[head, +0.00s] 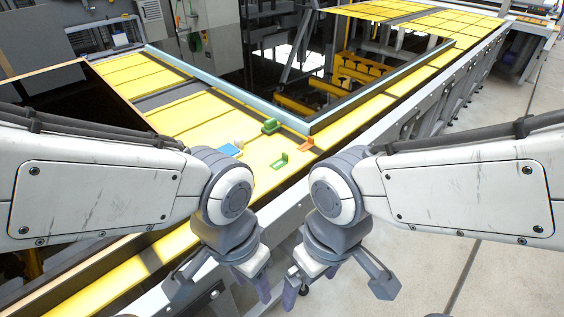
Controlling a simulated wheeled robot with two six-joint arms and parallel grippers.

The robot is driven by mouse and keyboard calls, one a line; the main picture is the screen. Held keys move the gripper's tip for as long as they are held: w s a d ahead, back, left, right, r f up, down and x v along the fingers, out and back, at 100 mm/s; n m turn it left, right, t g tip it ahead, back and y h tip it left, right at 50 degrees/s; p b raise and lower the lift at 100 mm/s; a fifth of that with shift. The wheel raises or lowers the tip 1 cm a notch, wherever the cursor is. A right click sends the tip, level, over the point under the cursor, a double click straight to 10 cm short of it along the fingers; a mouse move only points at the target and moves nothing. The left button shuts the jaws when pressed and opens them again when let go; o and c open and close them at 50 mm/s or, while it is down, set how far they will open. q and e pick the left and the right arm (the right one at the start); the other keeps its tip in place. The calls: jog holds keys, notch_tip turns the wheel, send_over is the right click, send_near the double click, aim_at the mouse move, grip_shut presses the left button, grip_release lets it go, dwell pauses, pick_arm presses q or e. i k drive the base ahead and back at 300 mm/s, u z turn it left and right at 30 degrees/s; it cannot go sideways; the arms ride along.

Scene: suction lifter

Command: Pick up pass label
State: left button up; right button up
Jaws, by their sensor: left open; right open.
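No label can be read at this size, so I cannot tell which piece is the pass label. A green piece (270,126) stands on the yellow surface near the inner corner of the blue-grey frame. A second, flatter green piece (279,162) lies nearer to me, with an orange piece (306,144) to its right. A blue piece (228,150) lies to the left, with a small pale piece (238,143) beside it. My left gripper (222,283) and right gripper (337,287) are open and empty, low in front and apart from these pieces.
The yellow conveyor surface (195,118) runs across the scene, with a blue-grey raised frame (225,88) around an opening behind the pieces. A metal side rail (440,107) borders it on the right. Grey floor (490,190) is clear at right.

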aim_at(277, 164)
jog(key=z, duration=0.55)
jog(key=k, duration=0.65)
jog(key=z, duration=0.65)
jog(key=i, duration=1.7)
jog(key=u, duration=0.65)
